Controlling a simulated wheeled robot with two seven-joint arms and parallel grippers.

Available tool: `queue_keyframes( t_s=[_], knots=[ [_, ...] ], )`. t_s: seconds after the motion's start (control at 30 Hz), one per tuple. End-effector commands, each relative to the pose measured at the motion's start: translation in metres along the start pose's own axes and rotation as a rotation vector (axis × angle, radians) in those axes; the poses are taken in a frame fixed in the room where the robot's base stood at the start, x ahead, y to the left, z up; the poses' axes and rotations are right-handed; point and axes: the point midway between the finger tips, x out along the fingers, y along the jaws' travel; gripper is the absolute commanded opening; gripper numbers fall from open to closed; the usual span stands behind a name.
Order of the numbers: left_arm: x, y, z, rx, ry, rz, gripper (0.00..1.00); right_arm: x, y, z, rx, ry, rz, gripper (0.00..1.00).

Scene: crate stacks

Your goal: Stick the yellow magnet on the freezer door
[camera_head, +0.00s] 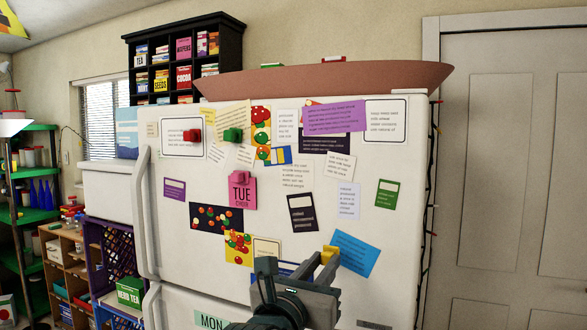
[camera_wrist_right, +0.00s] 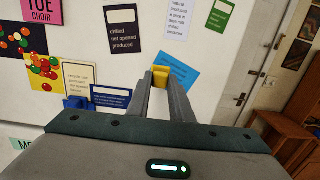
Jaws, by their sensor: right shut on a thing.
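The yellow magnet (camera_head: 329,255) is a small block between the fingertips of my right gripper (camera_head: 325,262), which is shut on it. In the right wrist view the yellow magnet (camera_wrist_right: 160,76) sits at the tips of my right gripper (camera_wrist_right: 161,84), in front of a blue card. The white freezer door (camera_head: 270,180) is covered in cards and papers. The magnet overlaps the door's lower right part in the head view; I cannot tell whether it touches the surface. My left gripper is not in view.
A red magnet (camera_head: 192,135) and a green magnet (camera_head: 232,135) are on the door's upper left. A blue magnet (camera_wrist_right: 76,102) is low on the door. Shelves (camera_head: 30,200) stand at left, and a room door (camera_head: 520,160) is at right.

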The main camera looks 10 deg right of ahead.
Motion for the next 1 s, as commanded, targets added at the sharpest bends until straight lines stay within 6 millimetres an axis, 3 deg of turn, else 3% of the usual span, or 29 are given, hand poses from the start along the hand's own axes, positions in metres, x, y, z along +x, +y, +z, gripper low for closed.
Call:
queue_keyframes(
  t_s=[0.03, 0.47, 1.0],
  knots=[
    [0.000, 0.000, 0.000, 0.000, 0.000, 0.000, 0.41, -0.015, 0.015, -0.012, 0.012, 0.043, 0.038, 0.06],
    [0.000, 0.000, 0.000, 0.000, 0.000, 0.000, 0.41, -0.013, 0.015, -0.012, 0.012, 0.042, 0.038, 0.06],
    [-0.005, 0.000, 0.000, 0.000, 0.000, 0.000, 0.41, 0.034, 0.015, -0.013, 0.013, 0.042, 0.032, 0.06]
  ],
)
